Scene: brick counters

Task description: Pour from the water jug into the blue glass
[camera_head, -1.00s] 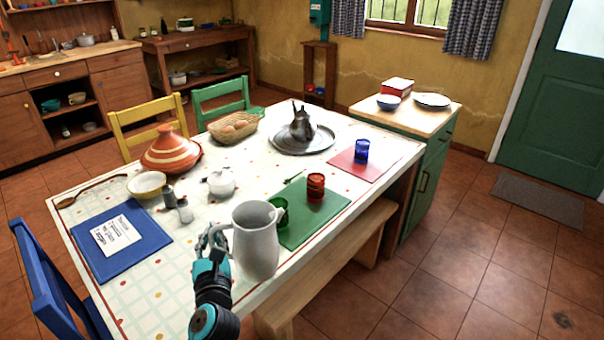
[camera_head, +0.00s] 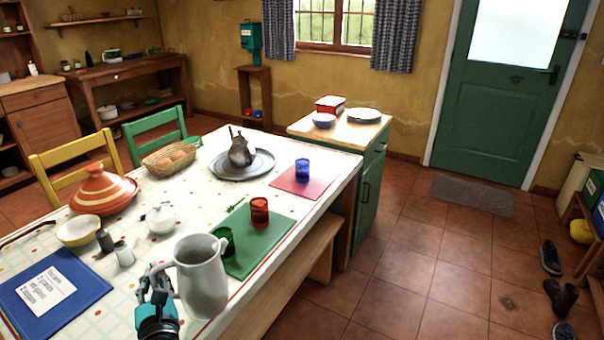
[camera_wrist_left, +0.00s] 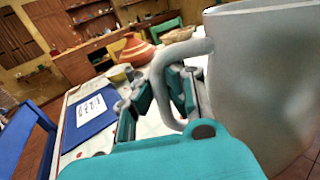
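The grey-white water jug (camera_head: 201,277) is upright in front of the table's near edge in the head view. It fills the right side of the left wrist view (camera_wrist_left: 262,80). My left gripper (camera_head: 160,278) is at the jug's handle, with its fingers (camera_wrist_left: 160,98) around the handle in the wrist view. It appears shut on it. The blue glass (camera_head: 302,170) stands upright on the red mat (camera_head: 287,185) at the table's far right corner, well apart from the jug. My right gripper is not in view.
A red glass (camera_head: 259,211) and a green cup (camera_head: 224,241) stand at the green mat (camera_head: 262,246), between jug and blue glass. A bench (camera_head: 300,262) runs along the table's right side.

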